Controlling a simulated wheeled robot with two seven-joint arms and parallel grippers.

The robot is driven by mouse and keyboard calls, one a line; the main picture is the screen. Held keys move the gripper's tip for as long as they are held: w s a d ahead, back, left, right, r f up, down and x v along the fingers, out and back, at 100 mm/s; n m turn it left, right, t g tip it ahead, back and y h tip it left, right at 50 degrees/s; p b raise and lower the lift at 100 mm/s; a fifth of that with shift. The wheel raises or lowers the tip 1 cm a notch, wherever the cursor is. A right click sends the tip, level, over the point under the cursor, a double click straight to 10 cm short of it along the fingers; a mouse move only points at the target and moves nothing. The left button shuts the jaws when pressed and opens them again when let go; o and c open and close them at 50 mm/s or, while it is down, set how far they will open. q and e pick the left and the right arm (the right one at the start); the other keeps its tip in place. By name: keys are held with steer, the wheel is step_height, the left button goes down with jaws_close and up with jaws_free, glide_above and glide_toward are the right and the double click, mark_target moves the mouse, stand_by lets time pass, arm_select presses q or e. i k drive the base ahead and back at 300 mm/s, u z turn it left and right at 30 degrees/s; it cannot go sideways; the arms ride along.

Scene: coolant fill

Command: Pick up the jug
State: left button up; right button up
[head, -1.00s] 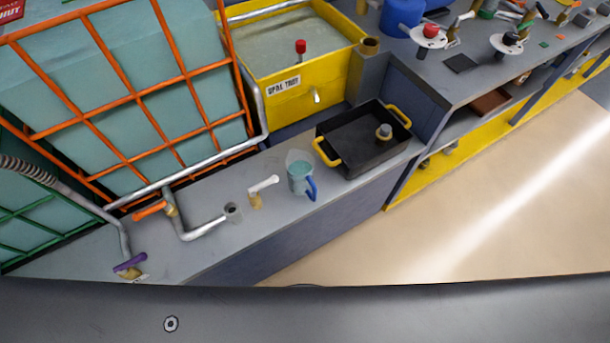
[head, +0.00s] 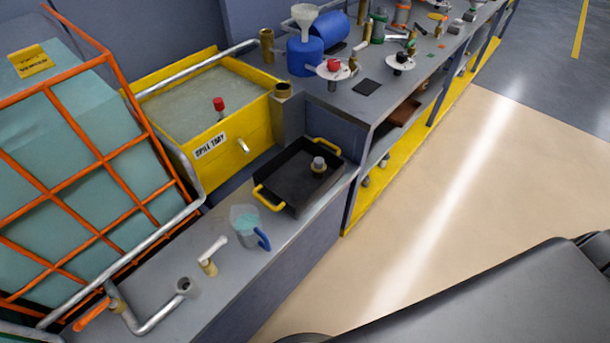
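The jug (head: 244,226) stands upright on the grey bench ledge (head: 262,262). It is clear, with teal liquid or tint in it and a blue handle (head: 263,239) on its right side. It stands just left of the black tray, and nothing grips it. Neither of my grippers is in view.
A black tray (head: 279,181) with yellow handles holds a small cylindrical part (head: 318,166). A white-levered valve (head: 210,256) and a grey pipe cup (head: 188,287) stand left of the jug. A yellow spill tray (head: 184,165) and an orange-caged tank (head: 85,180) stand behind. The floor (head: 450,200) is clear.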

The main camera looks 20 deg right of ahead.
mark_target(245, 219)
steer(key=u, duration=1.05)
steer(key=k, duration=0.9)
steer(key=z, duration=1.9)
